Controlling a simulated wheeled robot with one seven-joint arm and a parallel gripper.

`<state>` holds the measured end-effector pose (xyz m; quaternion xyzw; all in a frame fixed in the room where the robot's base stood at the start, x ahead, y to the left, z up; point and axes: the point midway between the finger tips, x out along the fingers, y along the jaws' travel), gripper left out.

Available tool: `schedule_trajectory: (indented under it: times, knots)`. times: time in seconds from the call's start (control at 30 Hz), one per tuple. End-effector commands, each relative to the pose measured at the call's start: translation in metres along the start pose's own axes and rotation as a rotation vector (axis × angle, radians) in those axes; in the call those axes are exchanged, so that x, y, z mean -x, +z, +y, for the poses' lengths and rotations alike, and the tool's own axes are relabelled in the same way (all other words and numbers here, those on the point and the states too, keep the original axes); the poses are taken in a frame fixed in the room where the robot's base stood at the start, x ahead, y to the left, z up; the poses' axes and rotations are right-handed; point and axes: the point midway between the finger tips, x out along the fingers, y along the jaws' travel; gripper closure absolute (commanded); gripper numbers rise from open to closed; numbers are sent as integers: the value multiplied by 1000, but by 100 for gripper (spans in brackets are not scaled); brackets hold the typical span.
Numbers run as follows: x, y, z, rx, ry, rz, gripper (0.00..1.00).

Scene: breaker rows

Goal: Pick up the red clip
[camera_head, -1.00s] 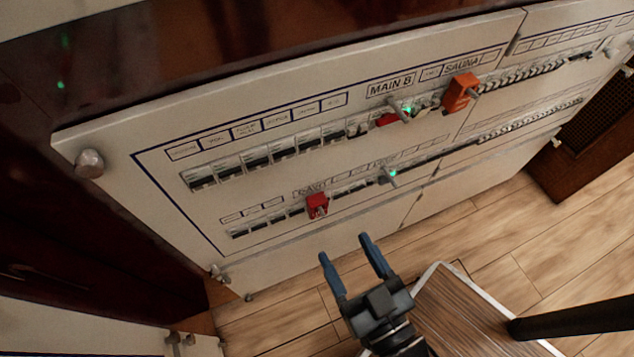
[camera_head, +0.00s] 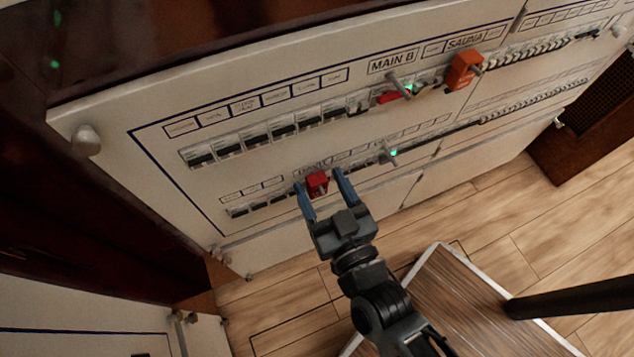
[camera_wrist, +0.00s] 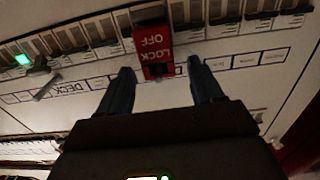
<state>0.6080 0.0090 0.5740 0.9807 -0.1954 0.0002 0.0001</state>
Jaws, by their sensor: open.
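The red clip (camera_head: 317,183) sits on the lower breaker row of the white panel (camera_head: 330,85). In the wrist view the red clip (camera_wrist: 153,50) reads "LOCK OFF" upside down and is mounted over the row. My gripper (camera_head: 322,177) is open, with one blue finger on each side of the clip in the head view. In the wrist view my gripper (camera_wrist: 161,75) has its fingertips near the clip's lower end, left and right of it. A gap shows beside the clip; I cannot tell whether either finger touches it.
An orange clip (camera_head: 464,70) and a red switch piece (camera_head: 389,97) are on the upper row. A metal toggle (camera_head: 388,154) with a green light sticks out right of the clip. Wooden floor (camera_head: 490,215) is open below.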

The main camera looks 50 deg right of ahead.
Motion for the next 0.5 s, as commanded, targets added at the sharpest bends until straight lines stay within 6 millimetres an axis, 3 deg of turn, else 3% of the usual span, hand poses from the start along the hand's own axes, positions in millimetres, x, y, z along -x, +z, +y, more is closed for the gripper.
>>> schedule_trajectory:
  times: [0.13,0.5]
  knots:
    - [0,0,0,0,0,0,34]
    - [1,0,0,0,0,0,69]
